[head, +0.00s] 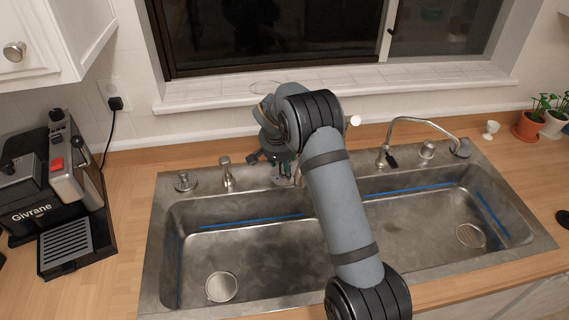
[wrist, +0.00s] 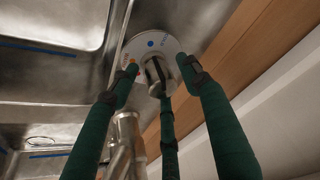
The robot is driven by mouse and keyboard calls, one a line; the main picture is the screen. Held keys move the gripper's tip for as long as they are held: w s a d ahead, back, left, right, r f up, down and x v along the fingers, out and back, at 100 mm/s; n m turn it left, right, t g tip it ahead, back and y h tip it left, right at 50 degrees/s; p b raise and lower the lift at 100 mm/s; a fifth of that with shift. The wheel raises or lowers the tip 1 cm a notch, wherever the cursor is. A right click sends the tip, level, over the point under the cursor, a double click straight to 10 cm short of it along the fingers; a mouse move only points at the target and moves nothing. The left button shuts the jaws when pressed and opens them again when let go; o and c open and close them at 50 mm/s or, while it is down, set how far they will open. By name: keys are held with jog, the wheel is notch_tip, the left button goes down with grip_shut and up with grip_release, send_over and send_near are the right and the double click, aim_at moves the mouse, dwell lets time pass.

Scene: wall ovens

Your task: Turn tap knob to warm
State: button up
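In the wrist view, the tap knob (wrist: 152,68) is a metal knob on a round white disc (wrist: 172,45). The disc carries a blue dot and an orange-red mark at its left edge. My gripper (wrist: 158,72) has three dark green fingers spread around the knob, one on each side and one from below. The side fingers stand apart, and I cannot tell whether any finger touches the knob. In the head view, my gripper (head: 270,158) is low over the sink's back rim, between the two basins. My arm hides most of the knob there.
The steel double sink (head: 150,262) spans the wooden counter. A small spout (head: 227,173) stands left of my gripper and a curved faucet (head: 425,121) right of it. The window sill (head: 205,96) is close behind. A coffee machine (head: 50,190) stands far left, potted plants (head: 530,125) far right.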

jog(key=shift+c, duration=1.2)
jog(key=shift+r, duration=0.15)
jog(key=c, duration=0.7)
jog(key=shift+w, duration=0.1)
jog(key=shift+c, duration=0.2)
